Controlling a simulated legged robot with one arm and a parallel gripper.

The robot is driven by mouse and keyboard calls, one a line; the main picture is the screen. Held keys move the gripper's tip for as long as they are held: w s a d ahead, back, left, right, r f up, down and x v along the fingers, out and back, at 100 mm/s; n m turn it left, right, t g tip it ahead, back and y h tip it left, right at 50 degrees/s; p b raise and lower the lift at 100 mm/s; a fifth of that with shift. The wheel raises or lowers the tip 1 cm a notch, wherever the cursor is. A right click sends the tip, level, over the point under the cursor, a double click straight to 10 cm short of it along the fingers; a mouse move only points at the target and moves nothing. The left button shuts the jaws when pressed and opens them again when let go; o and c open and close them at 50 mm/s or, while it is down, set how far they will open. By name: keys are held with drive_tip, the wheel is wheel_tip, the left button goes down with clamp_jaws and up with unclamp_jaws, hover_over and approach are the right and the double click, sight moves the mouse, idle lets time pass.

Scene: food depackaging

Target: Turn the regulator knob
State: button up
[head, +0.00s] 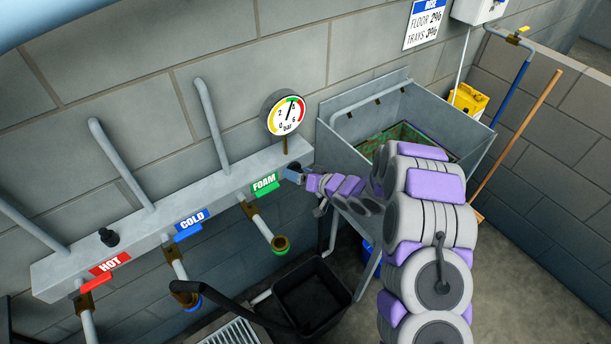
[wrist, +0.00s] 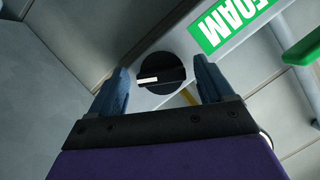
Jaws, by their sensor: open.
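The regulator knob (wrist: 161,74) is a round black knob with a pale pointer mark, set on the grey manifold (head: 75,263) beside the green FOAM label (wrist: 232,20). In the wrist view it sits between and just beyond the two blue fingertips of my gripper (wrist: 161,82). The fingers are open on either side of it, with a gap showing at the left; I cannot tell whether the right finger touches it. In the head view my gripper (head: 296,172) is at the right end of the manifold and largely hides the knob. The pressure gauge (head: 286,113) stands above, its needle pointing up near the green band.
Red HOT (head: 109,264) and blue COLD (head: 192,222) labels mark valves further left, with pipes rising behind. A metal sink (head: 355,160) stands close right of my gripper. A black bin (head: 312,297) and a dark hose (head: 235,308) are below.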

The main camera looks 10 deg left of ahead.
drive_tip(key=p+v, duration=0.2)
drive_tip(key=v, duration=1.5)
drive_tip(key=shift+d, duration=0.2)
